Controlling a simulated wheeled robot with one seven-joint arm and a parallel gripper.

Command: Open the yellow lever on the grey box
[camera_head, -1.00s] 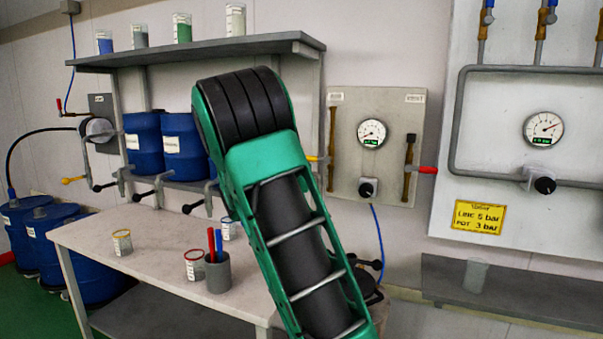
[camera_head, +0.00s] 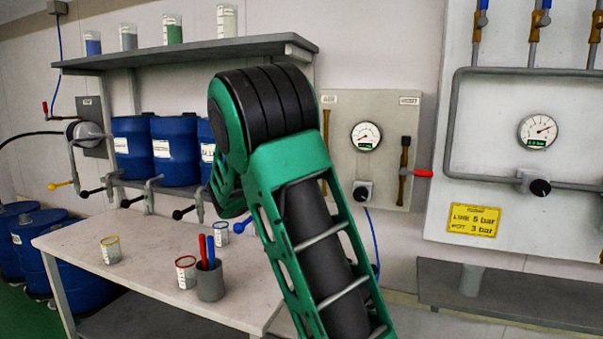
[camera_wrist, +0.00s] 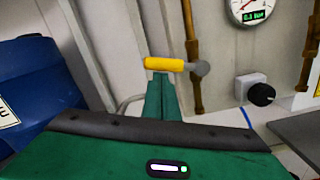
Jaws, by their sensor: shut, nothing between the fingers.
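The grey box (camera_head: 345,188) is a wall panel with a gauge, a black knob and two brass pipes. In the wrist view the yellow lever (camera_wrist: 163,64) lies roughly horizontal, pointing left from a grey pivot by the left brass pipe (camera_wrist: 193,50). In the head view my arm hides this lever. My gripper (camera_wrist: 162,82) is shut and empty, its green fingers just below the lever in the wrist view. I cannot tell whether they touch it. My gripper is hidden in the head view.
A red lever (camera_head: 423,173) sits on the panel's right pipe. Blue barrels (camera_head: 176,150) with taps stand left, one tap with a yellow handle (camera_head: 60,185). Below, a table (camera_head: 150,285) holds small cups and a pen holder (camera_head: 210,282). A grey shelf (camera_head: 510,290) is at right.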

